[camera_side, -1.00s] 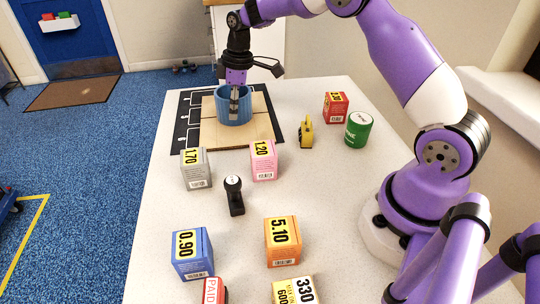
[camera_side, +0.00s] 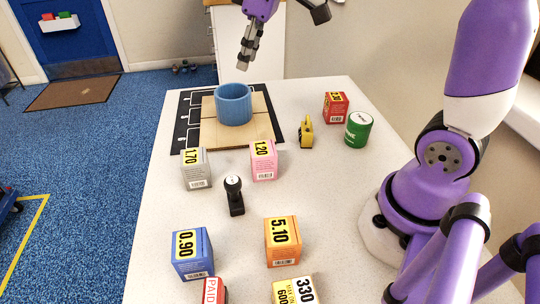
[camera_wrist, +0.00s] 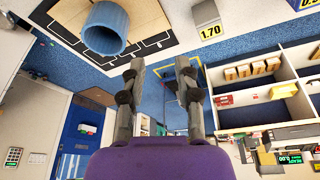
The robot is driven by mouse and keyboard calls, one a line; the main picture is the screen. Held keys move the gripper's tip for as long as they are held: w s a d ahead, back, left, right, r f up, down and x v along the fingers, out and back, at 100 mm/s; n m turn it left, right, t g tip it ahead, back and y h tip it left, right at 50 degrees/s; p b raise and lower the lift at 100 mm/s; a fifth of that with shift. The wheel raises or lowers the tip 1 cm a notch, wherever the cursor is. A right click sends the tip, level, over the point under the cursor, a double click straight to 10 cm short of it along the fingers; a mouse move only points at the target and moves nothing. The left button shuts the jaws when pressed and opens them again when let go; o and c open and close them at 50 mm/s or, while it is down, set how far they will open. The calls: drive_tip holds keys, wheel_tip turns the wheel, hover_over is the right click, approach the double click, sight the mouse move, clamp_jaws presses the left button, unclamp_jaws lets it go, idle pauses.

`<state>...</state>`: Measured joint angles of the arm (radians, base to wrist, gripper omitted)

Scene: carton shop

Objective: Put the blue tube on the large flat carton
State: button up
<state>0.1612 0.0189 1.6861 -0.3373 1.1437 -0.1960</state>
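The blue tube (camera_side: 234,104) stands upright on the large flat carton (camera_side: 209,134), a tan board on the black marked mat at the far end of the table. In the wrist view the tube (camera_wrist: 106,28) shows at the upper left, on the carton (camera_wrist: 151,22). My gripper (camera_side: 243,66) is raised above and behind the tube, apart from it. In the wrist view the gripper (camera_wrist: 158,68) has its two fingers spread with nothing between them.
A grey box (camera_side: 196,168) and a pink box (camera_side: 264,160) stand in front of the carton. A yellow tape dispenser (camera_side: 306,132), a green can (camera_side: 358,129) and a red box (camera_side: 336,107) stand to the right. A black stamp (camera_side: 234,196) and several boxes stand nearer.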

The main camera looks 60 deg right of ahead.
drive_tip(key=s+a+f+m+t+h, duration=0.1)
drive_tip(key=s+f+m, duration=0.3)
drive_tip(key=s, duration=0.8)
drive_tip(key=shift+s+t, duration=0.4)
drive_tip(key=shift+t, duration=0.3)
